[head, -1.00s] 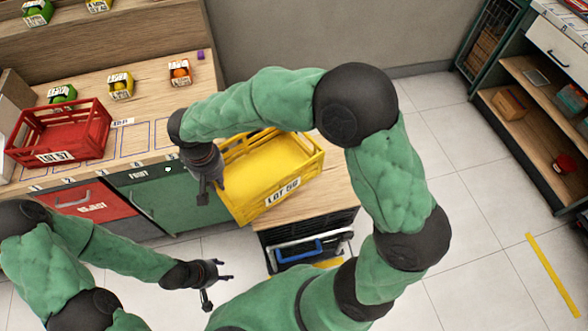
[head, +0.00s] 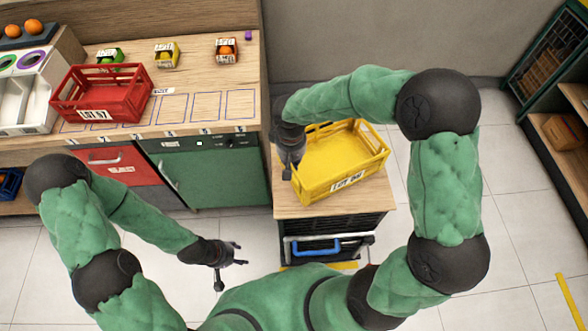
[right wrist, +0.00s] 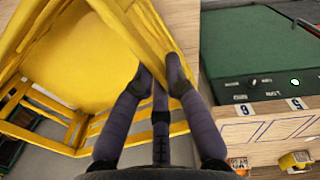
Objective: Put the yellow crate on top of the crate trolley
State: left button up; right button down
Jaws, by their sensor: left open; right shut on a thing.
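The yellow crate (head: 345,165), labelled LOT on its front, is upright and looks empty in the head view. It is at the wooden top of the crate trolley (head: 296,207); I cannot tell whether its base touches all over. My right gripper (head: 289,172) is at the crate's left side. In the right wrist view its fingers (right wrist: 160,75) are shut on the rim of the yellow crate (right wrist: 85,60). My left gripper (head: 236,255) is open and empty, low in front of the green cabinet.
A red crate (head: 104,96) stands on the wooden counter (head: 200,75) at left, near several small fruit boxes. A green cabinet (head: 215,178) is left of the trolley. Shelves (head: 575,110) stand at far right. The tiled floor (head: 515,210) between is clear.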

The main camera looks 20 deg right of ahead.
jog(key=f, duration=0.2)
jog(key=f+b, duration=0.1)
jog(key=f, duration=0.1)
jog(key=shift+w+d, duration=0.1)
jog(key=shift+d, duration=0.3)
jog(key=shift+r, duration=0.1)
jog(key=shift+f, duration=0.25)
jog(key=c, duration=1.3)
grip_release()
